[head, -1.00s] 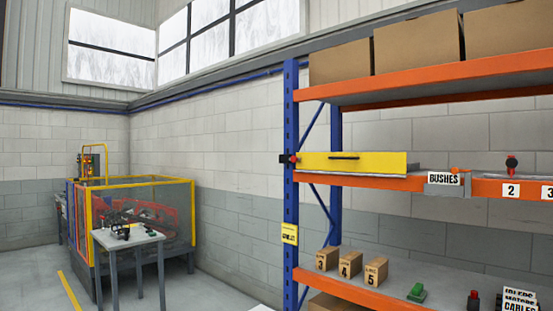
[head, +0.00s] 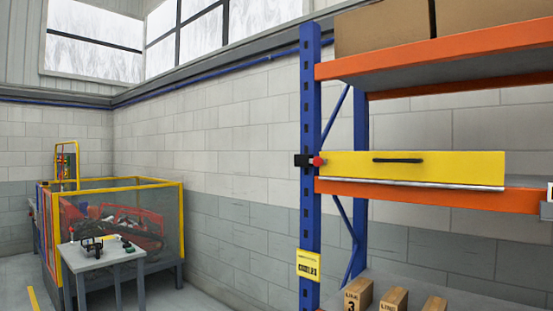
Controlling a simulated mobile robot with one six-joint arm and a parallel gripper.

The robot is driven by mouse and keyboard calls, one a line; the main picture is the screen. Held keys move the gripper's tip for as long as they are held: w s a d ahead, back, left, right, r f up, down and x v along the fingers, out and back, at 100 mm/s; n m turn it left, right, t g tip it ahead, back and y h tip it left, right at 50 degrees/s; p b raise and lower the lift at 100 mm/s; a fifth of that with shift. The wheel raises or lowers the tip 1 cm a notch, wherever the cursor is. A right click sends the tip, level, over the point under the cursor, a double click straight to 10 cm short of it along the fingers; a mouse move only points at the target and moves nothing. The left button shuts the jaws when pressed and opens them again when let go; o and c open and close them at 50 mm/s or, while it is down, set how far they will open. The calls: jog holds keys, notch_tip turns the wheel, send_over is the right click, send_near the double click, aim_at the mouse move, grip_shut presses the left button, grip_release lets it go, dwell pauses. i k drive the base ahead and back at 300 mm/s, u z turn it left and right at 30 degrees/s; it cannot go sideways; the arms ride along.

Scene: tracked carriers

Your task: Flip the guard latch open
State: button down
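The guard is a yellow panel (head: 450,169) with a black bar handle (head: 398,160), across the middle level of the shelf rack. At its left end, on the blue upright, sits the latch, a small black block (head: 302,161) with a red knob (head: 318,161). The knob is against or very near the panel's left edge; I cannot tell the latch's exact position at this size. My gripper is not in view.
The blue rack upright (head: 309,110) and orange beams (head: 450,60) stand at right. Small numbered boxes (head: 357,294) sit on the lower shelf. A grey table (head: 100,258) and yellow-framed enclosure (head: 182,205) stand at left. Open floor shows at lower left.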

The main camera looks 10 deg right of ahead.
aim_at(317, 161)
jog(key=z, duration=0.15)
jog(key=i, duration=0.8)
jog(key=z, duration=0.35)
jog(key=k, duration=0.95)
jog(key=z, duration=0.2)
jog(key=i, duration=0.95)
jog(key=u, duration=0.05)
